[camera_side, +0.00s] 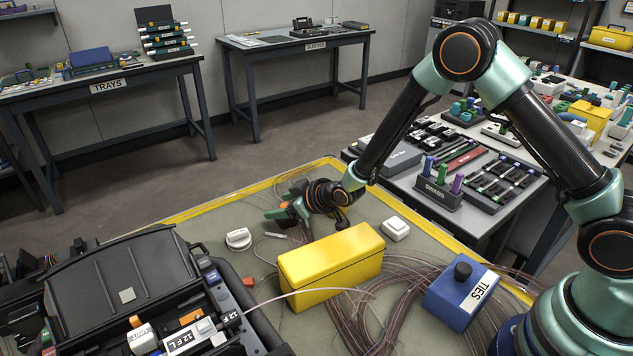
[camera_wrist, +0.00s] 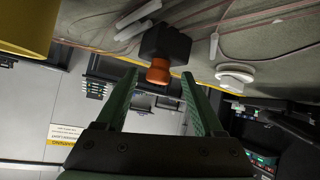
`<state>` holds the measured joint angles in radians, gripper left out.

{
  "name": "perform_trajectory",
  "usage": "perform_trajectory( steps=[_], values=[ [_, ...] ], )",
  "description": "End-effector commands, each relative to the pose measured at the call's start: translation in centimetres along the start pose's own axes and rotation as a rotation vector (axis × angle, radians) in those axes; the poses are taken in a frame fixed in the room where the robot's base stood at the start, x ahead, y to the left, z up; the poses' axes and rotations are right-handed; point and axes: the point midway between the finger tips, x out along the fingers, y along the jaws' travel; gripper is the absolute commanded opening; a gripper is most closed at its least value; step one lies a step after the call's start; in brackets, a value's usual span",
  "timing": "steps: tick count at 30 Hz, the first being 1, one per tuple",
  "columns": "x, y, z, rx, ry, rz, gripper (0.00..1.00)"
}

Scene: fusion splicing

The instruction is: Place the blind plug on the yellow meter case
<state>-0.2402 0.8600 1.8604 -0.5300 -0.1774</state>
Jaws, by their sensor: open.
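The yellow meter case (camera_side: 318,272) sits on the mat in the middle of the side view; part of it shows at the top left of the wrist view (camera_wrist: 25,25). A black block with an orange end (camera_wrist: 159,72), which I take for the blind plug, shows between my finger tips in the wrist view. My gripper (camera_side: 281,213) is open, low over the mat behind and left of the case. Its green fingers (camera_wrist: 158,80) lie either side of the orange end, with gaps visible. In the side view the plug is hard to tell from my gripper.
A round white disc (camera_side: 238,239) lies left of my gripper. A small white box (camera_side: 396,229) lies right of the case. A blue TIES box (camera_side: 460,292) and loose fibre coils are at the right. The black splicer (camera_side: 130,275) fills the lower left.

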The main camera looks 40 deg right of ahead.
Motion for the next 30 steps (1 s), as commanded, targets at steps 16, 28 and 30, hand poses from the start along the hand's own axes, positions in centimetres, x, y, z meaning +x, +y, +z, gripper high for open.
perform_trajectory(
  steps=[16,28,30],
  values=[
    [-3.9,1.2,-5.5,0.004,0.001,0.003,0.69],
    [-15.3,5.9,-8.4,0.117,-0.154,0.045,0.69],
    [-17.9,6.6,-8.2,0.142,-0.19,0.053,0.69]
  ],
)
